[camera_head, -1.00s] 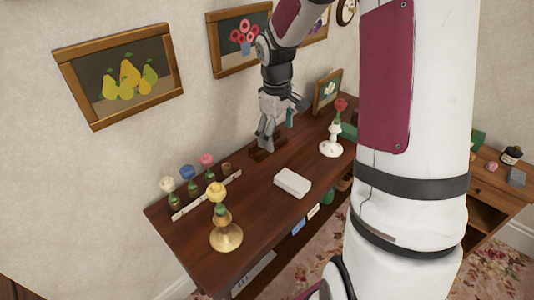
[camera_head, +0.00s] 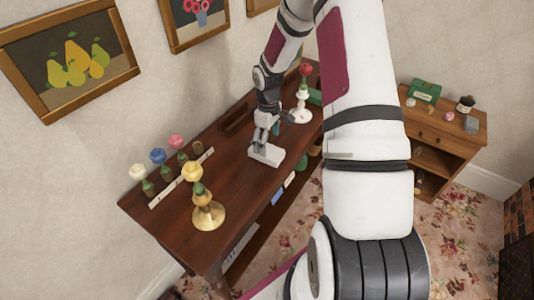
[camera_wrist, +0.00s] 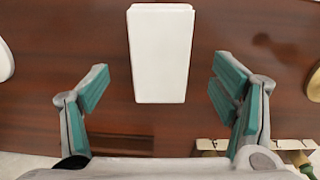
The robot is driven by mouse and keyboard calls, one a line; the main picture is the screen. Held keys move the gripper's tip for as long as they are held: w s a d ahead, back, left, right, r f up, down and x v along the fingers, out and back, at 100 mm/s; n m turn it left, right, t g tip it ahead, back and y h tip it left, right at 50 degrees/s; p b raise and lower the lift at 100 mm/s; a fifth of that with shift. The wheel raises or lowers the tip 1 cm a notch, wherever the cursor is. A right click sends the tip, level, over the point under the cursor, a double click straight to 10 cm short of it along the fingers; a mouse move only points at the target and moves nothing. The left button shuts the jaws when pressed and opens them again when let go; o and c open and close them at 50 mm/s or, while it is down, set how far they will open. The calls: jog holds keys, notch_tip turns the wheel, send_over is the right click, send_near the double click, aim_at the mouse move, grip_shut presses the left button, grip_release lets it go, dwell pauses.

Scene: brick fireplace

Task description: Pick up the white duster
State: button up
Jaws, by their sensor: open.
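The white duster (camera_head: 267,155) is a plain white block lying on the dark wooden table (camera_head: 233,191). In the wrist view the duster (camera_wrist: 160,52) is at the top centre, with its near end between the lines of my two fingers. My gripper (camera_wrist: 162,92) is open, its green-padded fingers spread to the left and right of the duster with a gap on each side. In the head view my gripper (camera_head: 264,142) is just over the duster and hides part of it. The exact height above the table cannot be told.
A brass candlestick with a yellow flower (camera_head: 208,212) stands at the table's near end. A white candlestick with a red flower (camera_head: 301,108) stands at the far end. A wooden side cabinet (camera_head: 446,130) is at right.

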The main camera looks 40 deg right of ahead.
jog(key=shift+w+a+f+p, duration=0.1)
jog(key=shift+w+f+p, duration=0.1)
jog(key=shift+f, duration=1.2)
jog(key=shift+w+a+f+p, duration=0.1)
jog(key=shift+f+p, duration=0.1)
jog(key=shift+f, duration=1.15)
jog(key=c, duration=1.2)
